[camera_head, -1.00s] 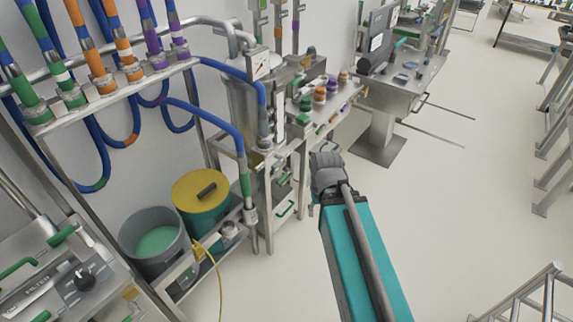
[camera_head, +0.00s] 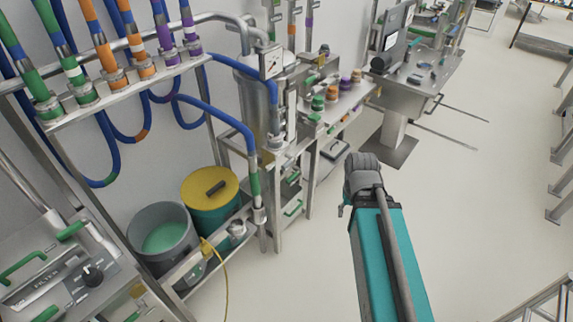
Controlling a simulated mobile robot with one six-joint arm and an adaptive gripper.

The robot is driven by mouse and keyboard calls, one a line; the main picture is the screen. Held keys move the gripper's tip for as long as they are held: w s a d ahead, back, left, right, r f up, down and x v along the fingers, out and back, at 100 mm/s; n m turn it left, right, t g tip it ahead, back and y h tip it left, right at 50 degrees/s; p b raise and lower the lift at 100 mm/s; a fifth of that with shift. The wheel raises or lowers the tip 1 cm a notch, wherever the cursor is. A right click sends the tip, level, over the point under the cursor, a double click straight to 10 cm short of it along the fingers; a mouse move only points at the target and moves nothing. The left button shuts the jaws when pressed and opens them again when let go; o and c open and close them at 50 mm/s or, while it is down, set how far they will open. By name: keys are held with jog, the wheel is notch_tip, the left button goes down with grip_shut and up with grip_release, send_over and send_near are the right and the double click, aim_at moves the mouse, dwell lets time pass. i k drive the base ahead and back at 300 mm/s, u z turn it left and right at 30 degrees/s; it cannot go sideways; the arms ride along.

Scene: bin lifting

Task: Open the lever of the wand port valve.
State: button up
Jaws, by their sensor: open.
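My gripper (camera_head: 343,208) shows only as a small dark part beyond the grey wrist of my arm, right of the steel station and over open floor. Its jaws are mostly hidden by my own arm, and it holds nothing that I can see. I cannot tell which handle belongs to the wand port valve. My gripper is apart from both, to their right.
A grey bucket (camera_head: 145,215) and a yellow-lidded drum (camera_head: 209,184) stand on a low rack at left. Blue hoses (camera_head: 215,117) hang above them. A yellow cable (camera_head: 223,275) trails to the floor. A steel workstation (camera_head: 425,75) stands behind.

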aim_at(290, 162)
jog(key=z, duration=0.05)
jog(key=i, duration=1)
jog(key=u, duration=0.05)
